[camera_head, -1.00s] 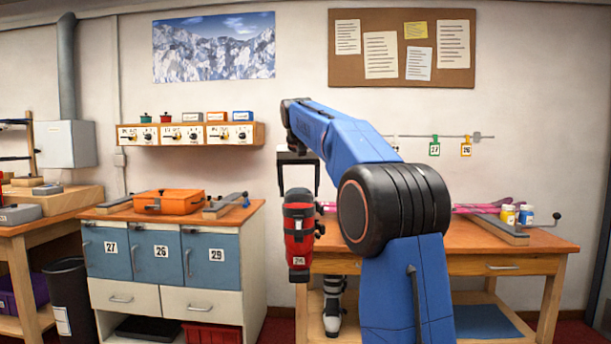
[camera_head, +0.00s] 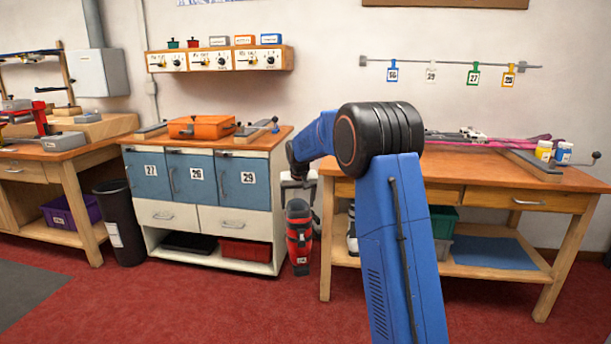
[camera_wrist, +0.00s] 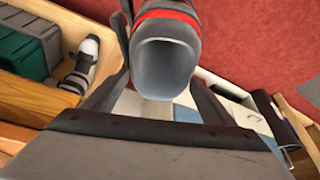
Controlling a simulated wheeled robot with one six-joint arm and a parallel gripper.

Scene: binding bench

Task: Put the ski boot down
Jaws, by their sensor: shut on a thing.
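A red and black ski boot (camera_head: 299,237) hangs upright from my gripper (camera_head: 298,185), in the gap between the cabinet and the right bench. My gripper is shut on the boot's upper part. In the wrist view the boot's grey cuff opening (camera_wrist: 166,68) sits between the two fingers, with red floor beyond it. The boot's lower part is hidden in the wrist view. Its toe points toward the camera in the head view, and a small number label shows on it.
The cabinet (camera_head: 240,219) has blue numbered doors and an orange case (camera_head: 201,127) on top. The right bench (camera_head: 480,172) has a lower shelf with bins, a blue mat (camera_head: 490,252) and a grey-white boot (camera_wrist: 83,62). Red carpet (camera_head: 210,310) lies open in front.

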